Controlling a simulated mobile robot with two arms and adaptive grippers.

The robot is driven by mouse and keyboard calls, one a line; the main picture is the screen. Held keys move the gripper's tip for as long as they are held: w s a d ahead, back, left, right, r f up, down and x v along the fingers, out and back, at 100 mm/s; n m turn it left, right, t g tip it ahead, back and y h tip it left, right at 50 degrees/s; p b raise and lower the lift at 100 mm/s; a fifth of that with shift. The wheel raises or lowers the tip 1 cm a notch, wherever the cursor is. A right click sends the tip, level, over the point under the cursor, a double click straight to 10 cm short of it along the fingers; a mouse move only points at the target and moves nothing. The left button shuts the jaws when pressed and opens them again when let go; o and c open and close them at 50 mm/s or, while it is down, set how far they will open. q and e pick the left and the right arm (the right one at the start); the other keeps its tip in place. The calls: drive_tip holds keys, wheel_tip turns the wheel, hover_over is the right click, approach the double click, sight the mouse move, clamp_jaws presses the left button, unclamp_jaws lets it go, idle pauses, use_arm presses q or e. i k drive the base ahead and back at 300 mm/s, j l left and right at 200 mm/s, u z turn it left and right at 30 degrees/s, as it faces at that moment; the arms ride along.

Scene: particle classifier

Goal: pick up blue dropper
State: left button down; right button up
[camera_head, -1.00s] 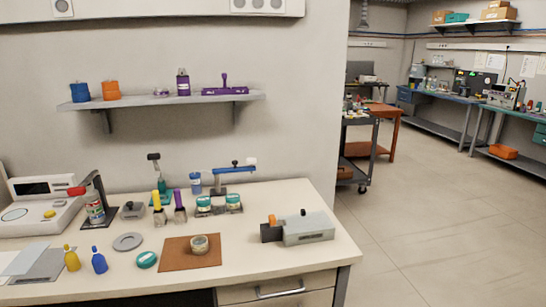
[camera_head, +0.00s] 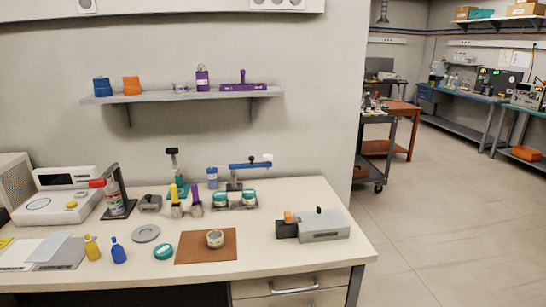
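The blue dropper (camera_head: 118,251) is a small blue bottle with a narrow tip. It stands upright near the front left of the white bench. A yellow dropper (camera_head: 92,248) of the same shape stands just to its left, close but apart. Neither of my grippers is in view, and nothing touches the blue dropper.
The bench (camera_head: 290,258) also holds a grey disc (camera_head: 146,233), a teal-lidded container (camera_head: 163,252), a brown mat (camera_head: 190,257) with a jar (camera_head: 215,239), and a grey device (camera_head: 323,226). A wall shelf (camera_head: 170,96) hangs above. Open floor (camera_head: 440,230) lies to the right.

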sight(118, 253)
drive_tip(key=u, duration=1.25)
